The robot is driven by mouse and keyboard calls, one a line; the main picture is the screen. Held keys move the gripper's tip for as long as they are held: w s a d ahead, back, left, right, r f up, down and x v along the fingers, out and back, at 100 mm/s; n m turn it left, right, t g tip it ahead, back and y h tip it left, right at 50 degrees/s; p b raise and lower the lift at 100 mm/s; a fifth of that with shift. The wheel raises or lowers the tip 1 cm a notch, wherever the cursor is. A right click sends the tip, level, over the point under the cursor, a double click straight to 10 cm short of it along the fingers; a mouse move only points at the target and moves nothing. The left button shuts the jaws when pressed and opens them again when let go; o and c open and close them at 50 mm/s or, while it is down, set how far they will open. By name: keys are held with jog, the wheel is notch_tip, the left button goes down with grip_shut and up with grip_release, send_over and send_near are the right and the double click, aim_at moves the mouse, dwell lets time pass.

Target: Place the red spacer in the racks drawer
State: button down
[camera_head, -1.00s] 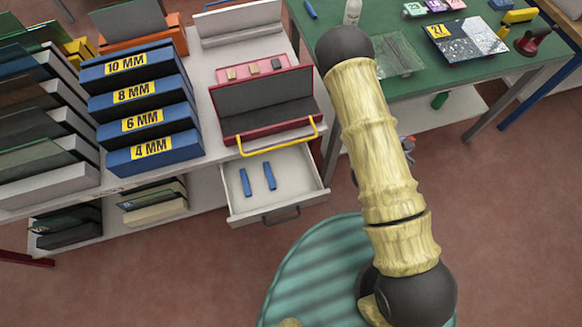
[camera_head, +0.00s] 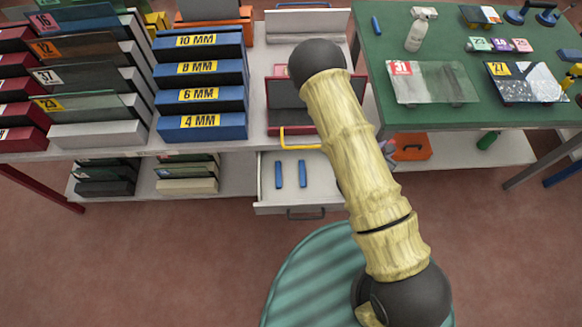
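The open racks drawer (camera_head: 318,196) is white with a grey handle, under the rack bench. Two blue bars (camera_head: 279,175) (camera_head: 303,173) lie in it, apart from each other. My arm crosses the view and covers the drawer's right edge. I cannot make out a red spacer. My gripper is not in view.
Blue racks (camera_head: 203,132) labelled 4 to 10 MM stand left of the toolbox. A green table (camera_head: 470,115) with glass panes and a spray bottle (camera_head: 417,30) stands right. An orange case (camera_head: 409,147) sits on its lower shelf.

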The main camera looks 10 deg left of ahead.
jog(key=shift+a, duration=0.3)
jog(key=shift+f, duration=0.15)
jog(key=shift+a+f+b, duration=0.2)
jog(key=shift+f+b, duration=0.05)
jog(key=shift+b, duration=0.2)
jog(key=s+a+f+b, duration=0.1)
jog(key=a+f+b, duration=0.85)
jog(key=b, duration=0.35)
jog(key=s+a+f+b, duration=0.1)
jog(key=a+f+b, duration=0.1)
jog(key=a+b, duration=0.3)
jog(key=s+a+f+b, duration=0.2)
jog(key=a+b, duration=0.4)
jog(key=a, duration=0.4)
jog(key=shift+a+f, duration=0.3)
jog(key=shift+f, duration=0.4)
jog(key=b, duration=0.2)
send_over(317, 168)
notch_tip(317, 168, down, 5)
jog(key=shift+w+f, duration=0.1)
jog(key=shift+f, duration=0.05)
